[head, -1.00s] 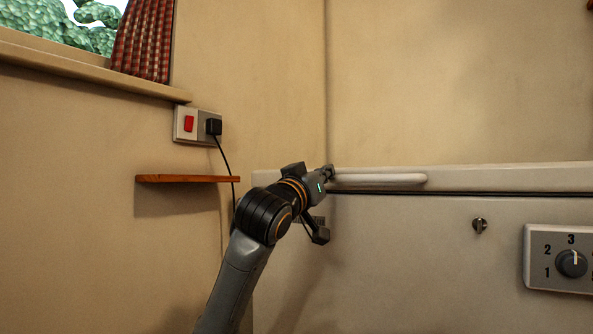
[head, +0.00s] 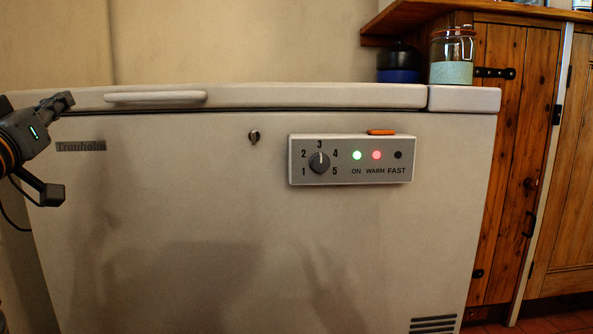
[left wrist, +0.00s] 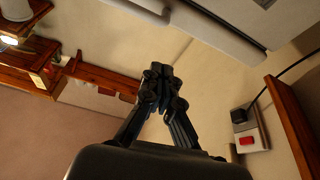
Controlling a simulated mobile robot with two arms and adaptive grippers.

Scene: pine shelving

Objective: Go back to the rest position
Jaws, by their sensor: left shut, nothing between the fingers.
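My left gripper (head: 66,102) is at the left edge of the head view, in front of the top left corner of the white chest freezer (head: 200,220). It is shut and empty, and appears apart from the left end of the white lid handle (head: 155,97). The freezer lid (head: 320,97) is down. In the left wrist view the fingers (left wrist: 160,80) are together with nothing between them. My right gripper is not in view.
A control panel (head: 350,159) is on the freezer front. A glass jar (head: 452,60) and a dark blue-banded container (head: 398,65) stand at the back right, near wooden cupboard doors (head: 510,160). The wall socket (left wrist: 245,130) and a small wooden shelf (left wrist: 290,125) show in the left wrist view.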

